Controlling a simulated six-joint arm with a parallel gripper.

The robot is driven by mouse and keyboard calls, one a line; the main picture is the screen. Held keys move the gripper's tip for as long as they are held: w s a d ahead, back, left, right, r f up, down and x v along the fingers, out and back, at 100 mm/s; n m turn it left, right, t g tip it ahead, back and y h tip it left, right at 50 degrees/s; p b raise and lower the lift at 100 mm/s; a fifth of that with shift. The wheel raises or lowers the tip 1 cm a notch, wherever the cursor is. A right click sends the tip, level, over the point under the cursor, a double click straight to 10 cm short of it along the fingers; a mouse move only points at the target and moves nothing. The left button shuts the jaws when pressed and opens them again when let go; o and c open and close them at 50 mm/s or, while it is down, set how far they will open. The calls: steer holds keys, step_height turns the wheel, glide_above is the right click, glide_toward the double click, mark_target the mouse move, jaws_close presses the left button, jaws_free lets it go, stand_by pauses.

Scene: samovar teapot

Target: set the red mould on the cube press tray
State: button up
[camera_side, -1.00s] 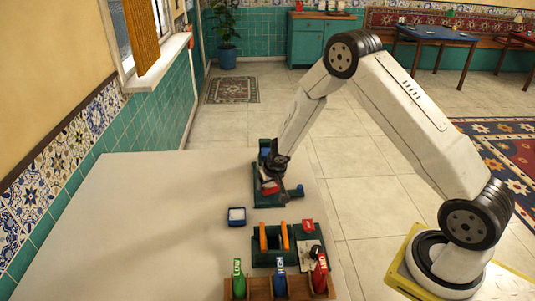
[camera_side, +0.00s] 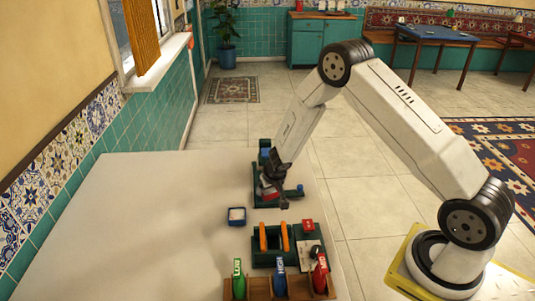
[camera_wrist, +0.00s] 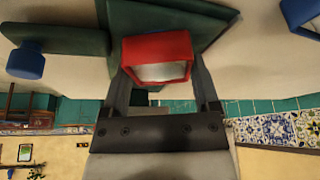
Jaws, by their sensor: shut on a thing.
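The red mould (camera_wrist: 157,47) is a small red block with a pale, open-looking face. It sits between the two fingers of my gripper (camera_wrist: 160,75) in the wrist view. In the side view my gripper (camera_side: 274,190) is tilted over the green cube press (camera_side: 264,201), and only a little of the red mould shows. In the wrist view the mould overlaps the green press plate (camera_wrist: 180,18). I cannot tell whether it touches the plate. The press has a blue knob (camera_side: 300,189), also in the wrist view (camera_wrist: 27,61).
A small blue box with white contents (camera_side: 236,222) stands left of the press. In front are a green holder with orange bars (camera_side: 286,237), a red piece (camera_side: 308,226) and a wooden rack (camera_side: 262,288) with green, blue and red labelled items. The table's left side is clear.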

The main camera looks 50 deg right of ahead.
steer(key=o, duration=1.1)
steer(key=shift+r, duration=0.15)
steer(key=shift+v, duration=6)
steer(key=s+a+r+n, duration=0.1)
steer(key=s+a+r, duration=0.1)
steer(key=s, duration=0.4)
steer(key=s+a+r+n+g+y, duration=0.1)
steer(key=s+a+r+n, duration=0.1)
steer(key=s, duration=0.4)
steer(key=s+a+r+n, duration=0.1)
steer(key=s+a+r, duration=0.2)
steer(key=s+a, duration=0.1)
steer(key=shift+s+r+n+g+y, duration=0.15)
steer(key=shift+s+y, duration=0.05)
steer(key=shift+s, duration=0.25)
steer(key=shift+s+r+n+g+y, duration=0.1)
steer(key=shift+s+n+g+y, duration=0.1)
steer(key=shift+s, duration=0.25)
